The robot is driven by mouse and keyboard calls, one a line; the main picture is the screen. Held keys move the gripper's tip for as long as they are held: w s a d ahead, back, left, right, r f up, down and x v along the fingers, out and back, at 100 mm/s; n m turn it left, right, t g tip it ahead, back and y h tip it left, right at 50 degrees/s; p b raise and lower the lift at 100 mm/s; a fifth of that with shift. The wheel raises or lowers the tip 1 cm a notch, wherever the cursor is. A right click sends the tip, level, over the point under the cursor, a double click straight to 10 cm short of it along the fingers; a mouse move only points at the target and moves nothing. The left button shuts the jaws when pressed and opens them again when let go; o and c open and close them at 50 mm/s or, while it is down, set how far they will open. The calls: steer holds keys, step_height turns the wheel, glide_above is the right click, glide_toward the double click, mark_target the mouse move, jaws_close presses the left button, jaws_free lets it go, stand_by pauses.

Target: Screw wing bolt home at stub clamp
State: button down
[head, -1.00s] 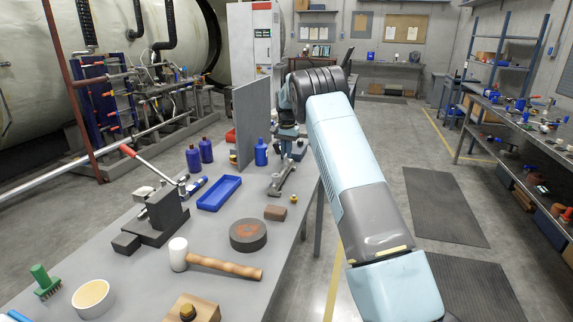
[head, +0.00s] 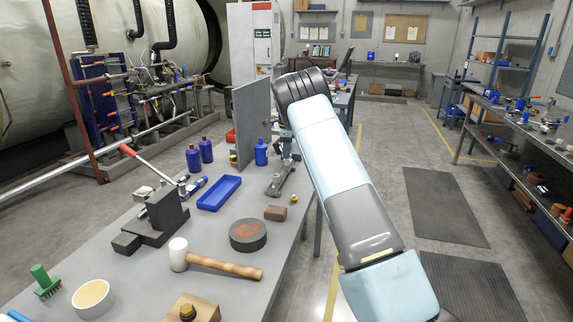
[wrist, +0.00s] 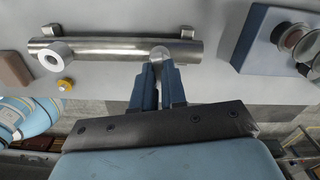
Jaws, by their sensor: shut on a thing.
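The stub clamp is a shiny metal tube (wrist: 110,50) lying across the top of the wrist view, with a pale ring-ended stub (wrist: 56,55) at its left. It also shows on the bench in the head view (head: 279,182). My gripper (wrist: 159,62) is at the tube's right half, its two blue fingers close together. It is shut on a small rounded grey metal piece (wrist: 160,53), apparently the wing bolt. The fingers and tube hide its lower part, so I cannot tell how deep it sits. In the head view my arm and the grey panel partly hide the gripper.
A small yellow brass piece (wrist: 65,85) and a brown block (wrist: 13,70) lie near the tube's left end. A blue block with a round fitting (wrist: 270,40) stands to the right. A blue tray (head: 219,193), blue bottle (head: 261,152) and upright grey panel (head: 252,120) stand near the clamp.

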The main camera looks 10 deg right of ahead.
steer(key=m, duration=0.3)
steer(key=shift+r+m, duration=0.1)
steer(key=shift+m, duration=0.2)
steer(key=c, duration=1.1)
jaws_free()
steer(key=shift+c, duration=0.4)
steer(key=shift+c, duration=1)
steer(key=shift+r, duration=2.4)
